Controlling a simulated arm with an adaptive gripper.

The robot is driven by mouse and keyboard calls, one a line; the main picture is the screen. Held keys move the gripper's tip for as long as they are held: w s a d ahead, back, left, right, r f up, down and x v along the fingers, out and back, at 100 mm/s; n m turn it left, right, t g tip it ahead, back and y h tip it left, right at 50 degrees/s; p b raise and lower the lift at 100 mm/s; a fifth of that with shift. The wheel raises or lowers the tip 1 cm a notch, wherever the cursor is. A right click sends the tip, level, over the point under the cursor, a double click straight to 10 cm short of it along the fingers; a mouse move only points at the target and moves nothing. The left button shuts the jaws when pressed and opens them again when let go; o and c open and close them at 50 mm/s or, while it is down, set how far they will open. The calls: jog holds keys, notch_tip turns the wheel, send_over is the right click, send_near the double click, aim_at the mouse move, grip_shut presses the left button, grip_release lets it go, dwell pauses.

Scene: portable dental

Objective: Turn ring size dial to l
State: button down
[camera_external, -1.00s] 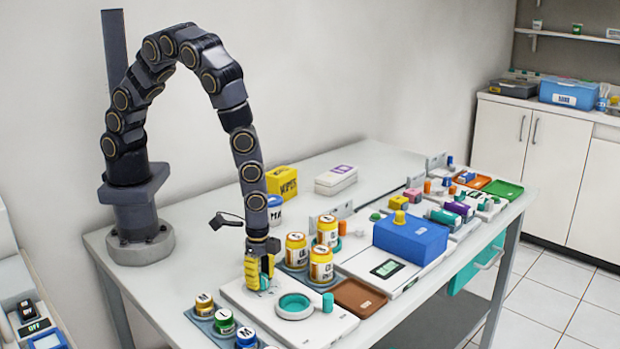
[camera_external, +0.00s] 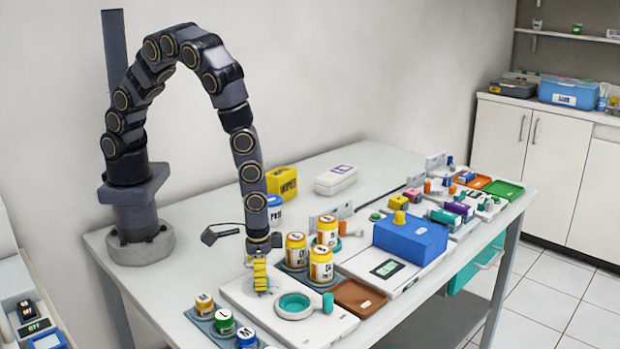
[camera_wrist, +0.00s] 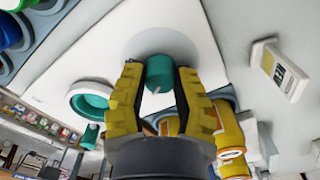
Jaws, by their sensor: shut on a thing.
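The ring size dial (camera_wrist: 159,71) is a teal round knob with a small pale mark on its near side. It stands on a grey disc (camera_wrist: 178,42) on the white panel (camera_external: 238,292). My gripper (camera_wrist: 158,76), with yellow ridged fingers, is shut on the dial, one finger on each side. In the external view my gripper (camera_external: 260,276) points down over the panel and hides the dial. No size letters can be read around the dial, so I cannot tell its setting.
Yellow jars (camera_external: 321,264) stand close to the right of my gripper. Small lettered jars (camera_external: 223,321) stand in front on the left. A brown tray (camera_external: 360,297) and a blue box (camera_external: 410,238) are further right. The table's back left is mostly clear.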

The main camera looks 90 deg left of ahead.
jog(key=shift+s+n, duration=0.1)
jog(key=shift+n, duration=0.5)
jog(key=c, duration=0.7)
grip_release()
notch_tip(320, 180, up, 12)
dwell(0.4)
